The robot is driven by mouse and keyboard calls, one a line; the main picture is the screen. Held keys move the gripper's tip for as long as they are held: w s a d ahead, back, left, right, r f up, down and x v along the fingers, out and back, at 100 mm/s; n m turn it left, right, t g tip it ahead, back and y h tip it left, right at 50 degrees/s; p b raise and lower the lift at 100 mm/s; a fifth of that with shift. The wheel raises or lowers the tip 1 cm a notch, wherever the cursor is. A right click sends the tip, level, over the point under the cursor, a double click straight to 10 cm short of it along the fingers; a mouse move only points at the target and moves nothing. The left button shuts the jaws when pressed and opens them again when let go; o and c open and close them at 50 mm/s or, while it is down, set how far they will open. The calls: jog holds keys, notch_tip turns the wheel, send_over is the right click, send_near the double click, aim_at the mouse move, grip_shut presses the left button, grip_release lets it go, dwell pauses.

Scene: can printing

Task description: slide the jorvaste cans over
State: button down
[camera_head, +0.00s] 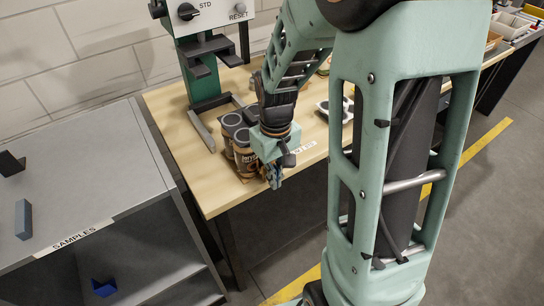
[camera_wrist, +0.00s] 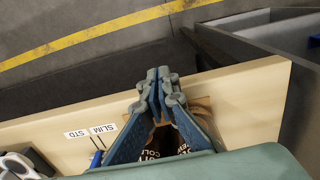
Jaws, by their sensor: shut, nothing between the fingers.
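Brown-labelled cans (camera_head: 244,158) with grey tops stand close together on the wooden table, near its front edge. The label name is too small to read surely. In the wrist view, parts of cans with "COLD" and "BREW" lettering (camera_wrist: 265,158) show low in the picture, mostly hidden by my gripper. A brown square patch (camera_wrist: 204,106) lies under or beside them. My gripper (camera_head: 273,180) is shut and empty, at the front-right side of the cans, by the table edge. Its closed fingertips (camera_wrist: 160,76) point toward that edge. Whether it touches a can cannot be told.
A green machine (camera_head: 205,79) with a knob and a RESET label stands behind the cans. SLIM and STD labels (camera_wrist: 90,132) and a white tray (camera_wrist: 17,166) lie right of the cans. A grey SAMPLES cabinet (camera_head: 90,190) stands left, across a gap.

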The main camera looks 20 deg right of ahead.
jog(key=shift+w+a, duration=0.25)
jog(key=shift+w, duration=0.65)
